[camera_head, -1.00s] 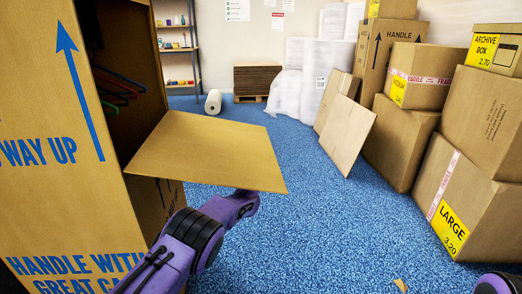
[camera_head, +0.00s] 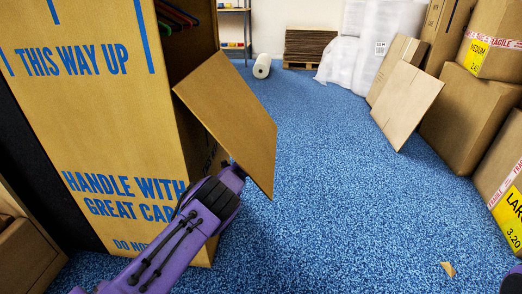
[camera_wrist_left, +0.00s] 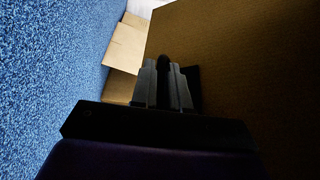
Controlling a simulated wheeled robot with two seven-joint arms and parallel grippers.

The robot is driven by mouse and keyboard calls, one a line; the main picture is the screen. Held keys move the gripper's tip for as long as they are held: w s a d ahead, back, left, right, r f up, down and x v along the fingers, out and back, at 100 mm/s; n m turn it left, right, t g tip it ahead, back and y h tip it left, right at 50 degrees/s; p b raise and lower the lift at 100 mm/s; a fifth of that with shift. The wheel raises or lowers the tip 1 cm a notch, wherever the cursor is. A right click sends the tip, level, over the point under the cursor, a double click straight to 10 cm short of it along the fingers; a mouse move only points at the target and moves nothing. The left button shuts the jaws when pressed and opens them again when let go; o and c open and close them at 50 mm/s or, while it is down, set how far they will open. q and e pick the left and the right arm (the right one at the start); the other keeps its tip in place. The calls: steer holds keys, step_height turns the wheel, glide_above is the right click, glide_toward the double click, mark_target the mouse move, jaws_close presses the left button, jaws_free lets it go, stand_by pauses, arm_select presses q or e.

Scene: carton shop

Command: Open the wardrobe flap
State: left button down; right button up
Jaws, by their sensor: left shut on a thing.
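The wardrobe carton (camera_head: 110,120) stands upright at the left with blue print and an open front. Coloured hangers show inside its opening. The wardrobe flap (camera_head: 228,120) juts out from the opening and slopes steeply down to the right. My left arm reaches up to the flap's underside, and the flap hides the fingertips in the head view. In the left wrist view my left gripper (camera_wrist_left: 164,88) is shut, with a dark brown cardboard surface (camera_wrist_left: 245,70) close beside the fingers. The exact grip is hard to see there.
Stacked cartons (camera_head: 470,110) line the right side, with flat cardboard sheets (camera_head: 407,105) leaning near them. A white roll (camera_head: 262,66) and a pallet of flat cardboard (camera_head: 310,45) are at the back. A cardboard scrap (camera_head: 448,269) lies on the open blue floor.

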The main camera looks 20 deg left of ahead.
arm_select(q)
steer(key=shift+s+a+f, duration=0.2)
steer(key=shift+a+f, duration=0.05)
steer(key=shift+a, duration=0.45)
steer(key=c, duration=1.5)
jaws_free()
steer(key=shift+f, duration=0.1)
steer(key=s+p, duration=0.3)
steer(key=s, duration=0.4)
steer(key=shift+s+a, duration=0.15)
steer(key=shift+s, duration=0.1)
